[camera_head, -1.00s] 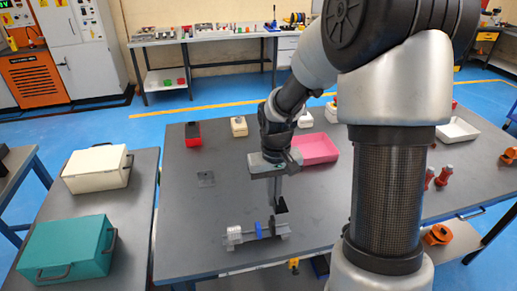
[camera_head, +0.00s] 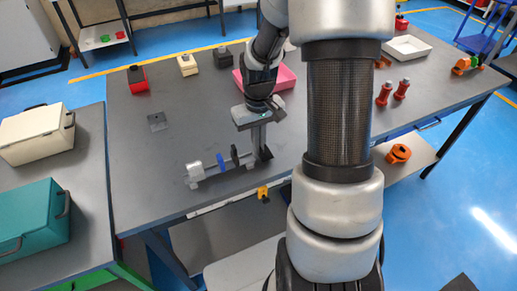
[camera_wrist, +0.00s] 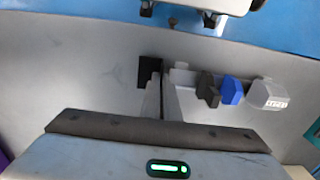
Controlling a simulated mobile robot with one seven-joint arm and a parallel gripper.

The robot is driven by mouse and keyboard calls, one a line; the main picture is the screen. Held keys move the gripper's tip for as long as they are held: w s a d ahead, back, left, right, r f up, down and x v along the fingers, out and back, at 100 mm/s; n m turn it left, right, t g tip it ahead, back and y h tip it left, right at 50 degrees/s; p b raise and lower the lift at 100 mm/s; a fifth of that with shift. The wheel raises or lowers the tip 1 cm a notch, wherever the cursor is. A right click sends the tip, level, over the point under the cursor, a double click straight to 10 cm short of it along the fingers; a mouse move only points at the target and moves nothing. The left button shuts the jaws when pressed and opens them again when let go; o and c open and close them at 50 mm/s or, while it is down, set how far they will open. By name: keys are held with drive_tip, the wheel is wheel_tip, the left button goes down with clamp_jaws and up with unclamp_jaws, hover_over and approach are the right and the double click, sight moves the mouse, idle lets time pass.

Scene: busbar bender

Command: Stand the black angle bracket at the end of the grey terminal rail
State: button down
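The grey terminal rail (camera_head: 207,171) lies near the front edge of the dark table, with a pale end block (camera_head: 194,173), a blue piece (camera_head: 221,162) and a dark piece (camera_head: 234,155) along it. The black angle bracket (camera_head: 265,153) is at the rail's right end in the head view. My gripper (camera_head: 258,146) points down there, its fingers closed on the bracket's thin upright part. In the wrist view the bracket (camera_wrist: 149,70) shows beside my fingertips (camera_wrist: 161,92), close to the rail end (camera_wrist: 181,76). Whether it touches the table cannot be told.
A pink tray (camera_head: 283,77) stands behind my gripper. The table left of the rail is clear.

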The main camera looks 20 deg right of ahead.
drive_tip(key=shift+f, duration=0.8)
drive_tip(key=shift+f, duration=0.1)
drive_tip(key=c, duration=2.3)
unclamp_jaws()
wheel_tip(320, 180, up, 12)
drive_tip(key=p, duration=0.1)
drive_tip(key=shift+p, duration=0.3)
